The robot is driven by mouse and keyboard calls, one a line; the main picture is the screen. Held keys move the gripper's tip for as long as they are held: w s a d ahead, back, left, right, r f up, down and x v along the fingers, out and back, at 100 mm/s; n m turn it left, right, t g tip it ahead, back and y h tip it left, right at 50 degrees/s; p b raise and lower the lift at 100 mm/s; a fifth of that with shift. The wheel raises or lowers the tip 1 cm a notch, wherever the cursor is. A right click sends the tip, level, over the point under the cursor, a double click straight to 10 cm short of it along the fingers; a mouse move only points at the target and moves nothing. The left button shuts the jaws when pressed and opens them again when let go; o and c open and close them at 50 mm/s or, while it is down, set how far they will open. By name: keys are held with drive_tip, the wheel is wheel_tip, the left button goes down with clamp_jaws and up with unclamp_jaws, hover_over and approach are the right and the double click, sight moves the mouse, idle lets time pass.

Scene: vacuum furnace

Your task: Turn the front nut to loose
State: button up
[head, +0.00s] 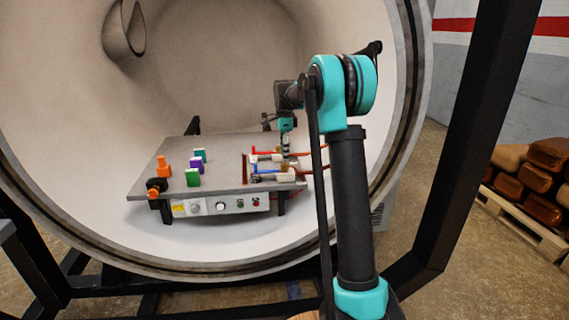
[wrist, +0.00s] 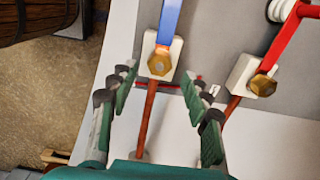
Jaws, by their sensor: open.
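Two brass hex nuts sit on white blocks at the right edge of a grey table (head: 222,150). The front nut (wrist: 160,62) is on the block with the blue bar (wrist: 170,22); this bar also shows in the head view (head: 265,171). The other nut (wrist: 262,84) is by the red bar (wrist: 287,38). My gripper (wrist: 159,76) is open, its green fingers spread to either side in the wrist view. The front nut appears between and just beyond the fingertips, with no visible contact. In the head view my gripper (head: 286,141) is above the table's right side, and the nuts are too small to make out.
The table stands inside a round furnace chamber (head: 60,130). Orange, green, teal and purple blocks (head: 193,178) are on its left part. A control panel (head: 220,205) is on its front. Copper rods (wrist: 147,115) run from the nuts. Wrapped bundles on a pallet (head: 528,228) stand outside, right.

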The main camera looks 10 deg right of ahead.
sight(285, 166)
drive_tip(key=shift+f, duration=2.2)
clamp_jaws()
